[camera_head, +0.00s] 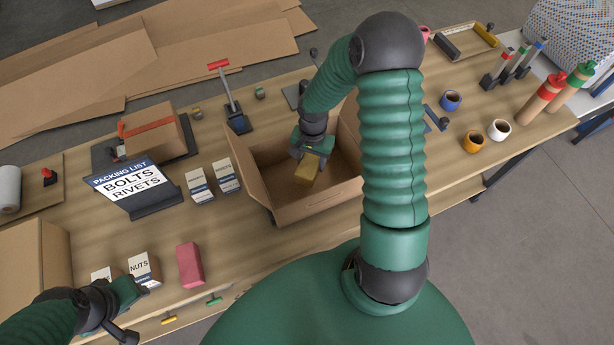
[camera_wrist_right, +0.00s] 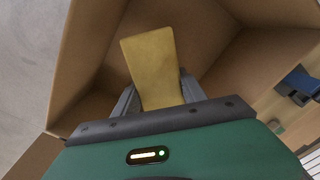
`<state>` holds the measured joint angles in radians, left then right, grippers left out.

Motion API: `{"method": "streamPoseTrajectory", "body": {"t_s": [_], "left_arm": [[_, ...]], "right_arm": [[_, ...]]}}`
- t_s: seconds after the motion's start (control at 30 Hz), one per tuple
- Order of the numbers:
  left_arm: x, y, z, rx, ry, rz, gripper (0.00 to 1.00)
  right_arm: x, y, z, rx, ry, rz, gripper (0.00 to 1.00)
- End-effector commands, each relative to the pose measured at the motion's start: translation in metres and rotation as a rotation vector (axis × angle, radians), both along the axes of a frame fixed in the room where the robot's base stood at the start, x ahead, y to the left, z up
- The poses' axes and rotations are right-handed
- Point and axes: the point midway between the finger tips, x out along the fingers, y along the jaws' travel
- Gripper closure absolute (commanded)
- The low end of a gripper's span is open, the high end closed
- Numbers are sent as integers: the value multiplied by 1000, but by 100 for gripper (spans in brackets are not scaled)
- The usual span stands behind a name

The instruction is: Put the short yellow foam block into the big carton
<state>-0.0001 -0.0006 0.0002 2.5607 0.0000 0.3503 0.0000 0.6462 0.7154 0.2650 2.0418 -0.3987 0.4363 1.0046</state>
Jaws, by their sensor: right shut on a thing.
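The big carton (camera_head: 299,208) stands open on the workbench, with its flaps spread. My right gripper (camera_head: 308,160) is inside the carton's opening and is shut on the short yellow foam block (camera_head: 307,169). In the right wrist view the block (camera_wrist_right: 150,62) sticks out from between the two grey fingers, with the carton's brown walls (camera_wrist_right: 85,55) around it. I cannot tell whether the block touches the carton's floor. My left gripper (camera_head: 143,291) is at the lower left near the NUTS box; its fingers are too small to judge.
A NUTS box (camera_head: 145,268) and a pink block (camera_head: 190,265) lie left of the carton. Two small labelled boxes (camera_head: 227,175) and a packing list stand (camera_head: 133,188) are behind them. Cups (camera_head: 474,141) stand at the right.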

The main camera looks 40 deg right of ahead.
Motion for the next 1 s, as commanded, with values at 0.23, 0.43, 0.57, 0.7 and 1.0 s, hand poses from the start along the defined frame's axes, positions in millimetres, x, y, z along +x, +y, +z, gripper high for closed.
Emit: {"method": "streamPoseTrajectory", "body": {"t_s": [0.23,0.43,0.57,0.7,1.0], "left_arm": [[0,0,8,0,0,1,64],[0,0,12,0,-1,0,64],[0,0,12,0,-1,0,64],[0,0,11,0,-1,0,64],[0,0,10,0,0,0,64]], "right_arm": [[3,0,-47,3,6,1,88],[2,0,-80,3,5,2,88],[2,-1,-83,2,1,1,88],[2,-1,-84,1,2,1,88],[3,-1,-85,2,3,1,29]]}}
